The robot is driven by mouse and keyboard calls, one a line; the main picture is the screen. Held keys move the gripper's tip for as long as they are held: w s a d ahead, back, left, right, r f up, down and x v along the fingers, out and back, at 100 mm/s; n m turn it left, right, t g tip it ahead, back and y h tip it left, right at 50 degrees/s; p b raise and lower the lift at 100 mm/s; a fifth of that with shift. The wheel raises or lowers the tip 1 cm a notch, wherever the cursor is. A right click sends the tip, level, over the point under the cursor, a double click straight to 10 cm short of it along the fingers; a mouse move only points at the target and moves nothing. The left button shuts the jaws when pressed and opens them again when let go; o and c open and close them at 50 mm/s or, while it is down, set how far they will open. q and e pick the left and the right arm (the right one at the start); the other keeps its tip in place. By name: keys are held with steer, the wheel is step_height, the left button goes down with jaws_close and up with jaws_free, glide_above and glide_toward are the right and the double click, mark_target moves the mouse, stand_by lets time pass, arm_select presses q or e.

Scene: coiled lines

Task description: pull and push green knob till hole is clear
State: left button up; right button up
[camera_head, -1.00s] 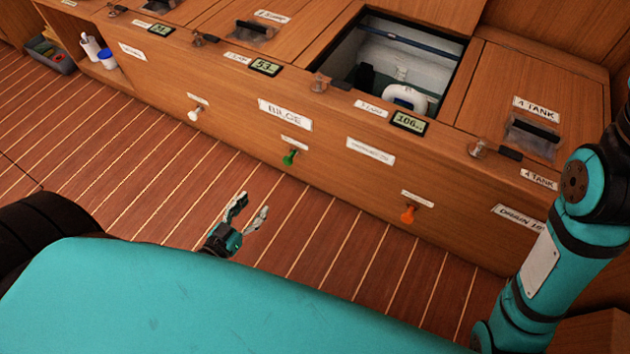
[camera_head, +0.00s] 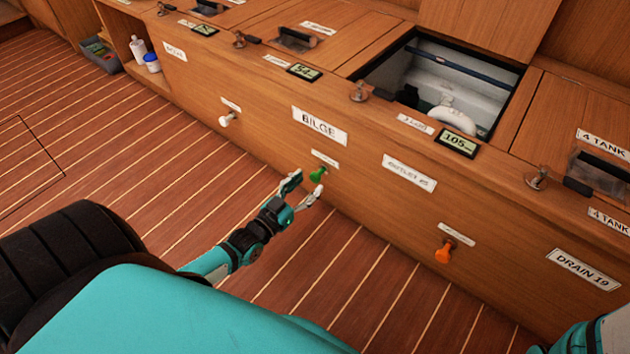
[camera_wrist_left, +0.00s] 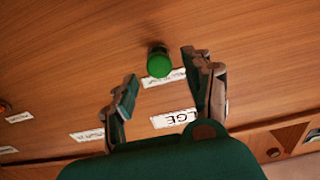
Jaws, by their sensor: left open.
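The green knob (camera_head: 318,174) sticks out of the wooden front panel below the BILGE label (camera_head: 320,126). My left gripper (camera_head: 302,188) is open, with its fingertips close to the knob in the head view. In the left wrist view the green knob (camera_wrist_left: 159,62) is ahead of the open fingers of my left gripper (camera_wrist_left: 158,75), roughly between their lines and apart from them. The open hatch (camera_head: 440,85) in the bench top shows a pale interior with a white rounded part (camera_head: 452,121). My right gripper is not seen.
A white knob (camera_head: 228,119) and an orange knob (camera_head: 444,251) stand on the same panel, left and right. Small displays (camera_head: 456,143) and clear-topped latches line the bench edge. A grey bin (camera_head: 101,54) sits far left. The plank floor is clear.

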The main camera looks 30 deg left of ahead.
mark_target(313, 179)
arm_select(q)
steer(key=shift+w+d+b, duration=0.15)
steer(key=shift+w+b, duration=0.55)
steer(key=shift+w, duration=1.25)
jaws_close()
